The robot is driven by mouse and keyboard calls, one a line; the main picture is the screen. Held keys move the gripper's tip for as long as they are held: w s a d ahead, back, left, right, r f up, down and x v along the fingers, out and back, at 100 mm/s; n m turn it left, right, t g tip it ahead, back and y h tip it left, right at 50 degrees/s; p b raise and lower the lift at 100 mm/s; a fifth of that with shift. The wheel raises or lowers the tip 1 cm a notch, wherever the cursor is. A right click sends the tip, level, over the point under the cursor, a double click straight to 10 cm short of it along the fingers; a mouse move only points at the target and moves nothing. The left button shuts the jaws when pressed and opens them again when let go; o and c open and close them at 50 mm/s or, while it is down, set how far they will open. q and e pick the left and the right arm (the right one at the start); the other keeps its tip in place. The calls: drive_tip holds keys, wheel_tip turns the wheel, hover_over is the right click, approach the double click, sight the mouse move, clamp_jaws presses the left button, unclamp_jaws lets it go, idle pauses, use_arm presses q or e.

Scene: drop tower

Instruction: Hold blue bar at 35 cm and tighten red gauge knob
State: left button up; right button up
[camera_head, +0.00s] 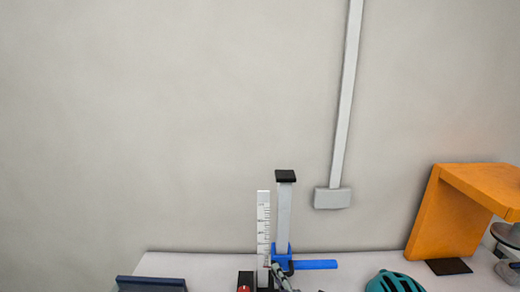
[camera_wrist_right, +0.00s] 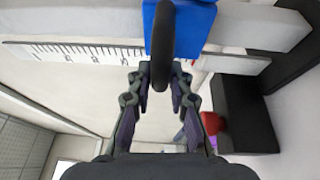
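In the head view the drop tower's grey column (camera_head: 284,220) stands upright beside a white scale (camera_head: 263,225). A blue bar (camera_head: 316,265) sticks out to the right from the blue carriage (camera_head: 281,254) low on the column. The red knob (camera_head: 244,289) is at the base's left, partly cut off; it also shows blurred in the right wrist view (camera_wrist_right: 212,122). My right gripper (camera_wrist_right: 162,72) has its fingertips close on both sides of a black knob (camera_wrist_right: 163,40) in front of the blue carriage (camera_wrist_right: 190,25). My left gripper is out of view.
A teal helmet (camera_head: 394,282) and an orange stand (camera_head: 449,215) are to the right on the white table (camera_head: 190,265). A dark blue object (camera_head: 152,284) lies at the left. Bare table shows between it and the tower.

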clamp_jaws()
drive_tip(key=shift+r, duration=2.05)
drive_tip(key=shift+a+r, duration=0.15)
drive_tip(key=shift+r, duration=0.45)
